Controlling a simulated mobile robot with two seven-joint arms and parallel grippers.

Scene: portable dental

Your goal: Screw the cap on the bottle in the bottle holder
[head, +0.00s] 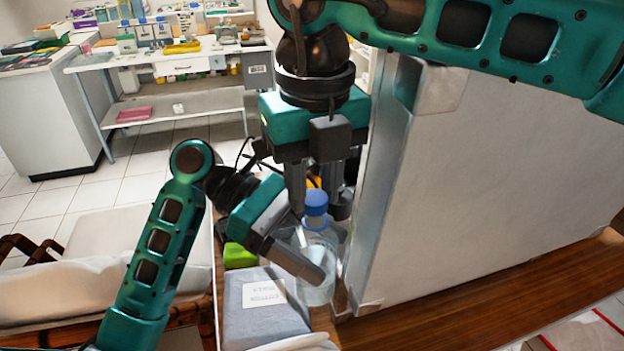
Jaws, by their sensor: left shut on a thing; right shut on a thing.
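A clear bottle (317,291) stands upright beside the large pale panel, with a blue cap (316,199) at its top. My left gripper (322,262) comes in from the left and is shut on the bottle's body; one finger crosses the front and the other is mostly hidden. My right gripper (318,208) points down from above and is shut on the blue cap, with a finger on either side. The cap is in line with the bottle's neck; whether the threads are engaged cannot be told. I cannot make out the bottle holder separately from the clear bottle.
The large pale panel (490,180) rises close on the right. A green item (239,256) and a grey folded cloth with a label (262,312) lie left of the bottle. A cushioned chair (95,260) stands at left. A cluttered bench (160,62) is at the back.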

